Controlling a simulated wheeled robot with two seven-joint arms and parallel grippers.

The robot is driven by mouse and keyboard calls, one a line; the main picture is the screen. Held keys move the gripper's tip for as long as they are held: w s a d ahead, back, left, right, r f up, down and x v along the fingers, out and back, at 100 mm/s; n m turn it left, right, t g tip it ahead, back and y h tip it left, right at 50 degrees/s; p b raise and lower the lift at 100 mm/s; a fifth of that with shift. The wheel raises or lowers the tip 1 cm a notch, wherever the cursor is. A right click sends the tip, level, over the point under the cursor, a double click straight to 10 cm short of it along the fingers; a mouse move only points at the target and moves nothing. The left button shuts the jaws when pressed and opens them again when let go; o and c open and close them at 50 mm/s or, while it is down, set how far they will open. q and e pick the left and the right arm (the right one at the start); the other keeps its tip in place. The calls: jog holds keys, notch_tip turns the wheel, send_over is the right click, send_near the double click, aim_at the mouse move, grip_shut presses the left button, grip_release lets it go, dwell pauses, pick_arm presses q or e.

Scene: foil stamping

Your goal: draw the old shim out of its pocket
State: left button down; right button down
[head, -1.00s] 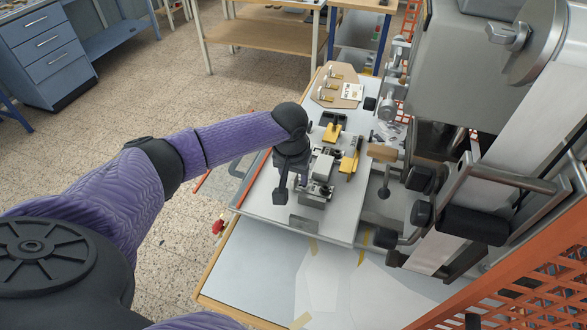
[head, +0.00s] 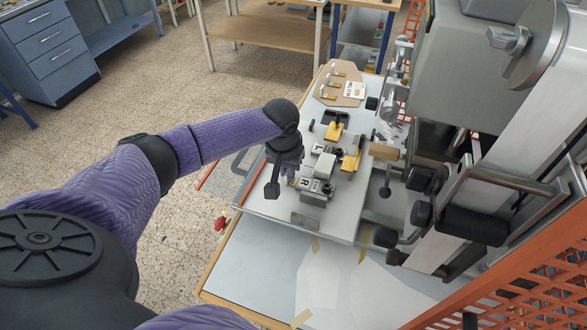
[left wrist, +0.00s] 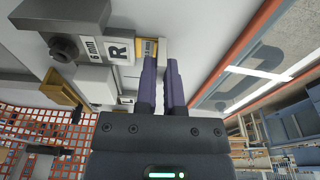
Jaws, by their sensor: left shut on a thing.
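My left gripper (head: 288,174) hangs over the machine's pale bed, just left of a grey block (head: 314,190). A small brass-coloured strip with a pale face, which looks like the old shim (left wrist: 149,47), shows at the fingertips beside the R label. The fingers are closed on it. How much of it is inside the pocket is hidden. My right gripper is in neither view.
A second grey block (head: 324,165) and yellow-handled parts (head: 351,160) stand behind on the bed. A tan board (head: 342,86) with small pieces lies at the far end. The press (head: 470,100) rises on the right. The front table (head: 260,265) has clear room.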

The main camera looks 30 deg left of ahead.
pick_arm(q)
jog(key=shift+s+a, duration=0.25)
jog(key=shift+a, duration=0.7)
jog(key=shift+s+a, duration=0.1)
jog(key=shift+a, duration=0.45)
jog(key=shift+s+a+r+p, duration=0.15)
jog(key=shift+a+r+p, duration=0.4)
jog(key=shift+r+p, duration=0.45)
jog(key=shift+s+a+r+p, duration=0.2)
jog(key=shift+a+r+p, duration=0.35)
jog(key=shift+a+p, duration=0.4)
jog(key=shift+d, duration=0.1)
